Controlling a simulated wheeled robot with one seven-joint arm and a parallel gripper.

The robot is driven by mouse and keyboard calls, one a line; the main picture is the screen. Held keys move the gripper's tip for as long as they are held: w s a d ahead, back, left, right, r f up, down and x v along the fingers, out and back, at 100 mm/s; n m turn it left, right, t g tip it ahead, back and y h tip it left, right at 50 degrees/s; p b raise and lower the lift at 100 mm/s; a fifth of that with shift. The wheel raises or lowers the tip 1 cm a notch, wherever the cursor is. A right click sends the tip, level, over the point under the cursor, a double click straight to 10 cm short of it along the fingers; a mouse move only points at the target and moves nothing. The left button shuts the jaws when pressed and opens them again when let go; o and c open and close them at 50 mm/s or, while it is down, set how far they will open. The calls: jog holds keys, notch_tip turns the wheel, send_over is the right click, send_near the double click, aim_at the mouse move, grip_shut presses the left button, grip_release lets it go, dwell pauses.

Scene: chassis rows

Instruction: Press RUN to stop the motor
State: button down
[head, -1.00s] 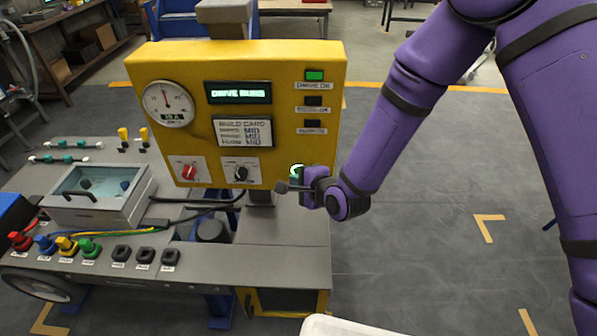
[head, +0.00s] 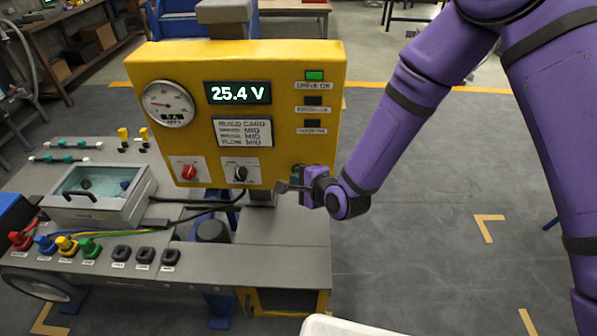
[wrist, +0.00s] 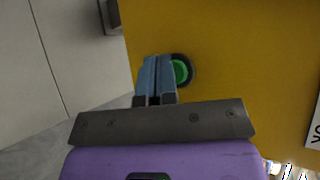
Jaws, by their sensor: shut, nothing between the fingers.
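The round green button (wrist: 181,72) sits in a dark ring on the yellow panel in the wrist view. In the head view only a dark, unlit bit of it (head: 297,170) shows above my gripper (head: 285,187) at the panel's lower right. My gripper (wrist: 157,60) is shut and empty, its blue-grey fingertips covering the button's left edge in the wrist view. I cannot tell whether they touch it. The yellow panel (head: 285,75) shows "25.4 V" on its display (head: 238,92). The green top lamp (head: 314,75) is lit.
A round gauge (head: 168,104), a red knob (head: 189,173) and a black knob (head: 240,174) are on the panel. The grey bench (head: 260,262) below carries a clear-lidded box (head: 97,195), cables and colored plugs. The floor right of the bench is open.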

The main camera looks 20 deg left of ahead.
jog(key=shift+s, duration=0.15)
jog(key=shift+s+d, duration=0.25)
jog(key=shift+s, duration=0.7)
jog(key=shift+s+d, duration=0.2)
jog(key=shift+s, duration=0.75)
jog(key=shift+s+d, duration=0.25)
jog(key=shift+s, duration=0.7)
jog(key=shift+s+d, duration=0.2)
jog(key=shift+s, duration=0.7)
jog(key=shift+s+d, duration=0.25)
jog(key=shift+s, duration=0.6)
jog(key=shift+s+d, duration=0.2)
jog(key=shift+s, duration=0.7)
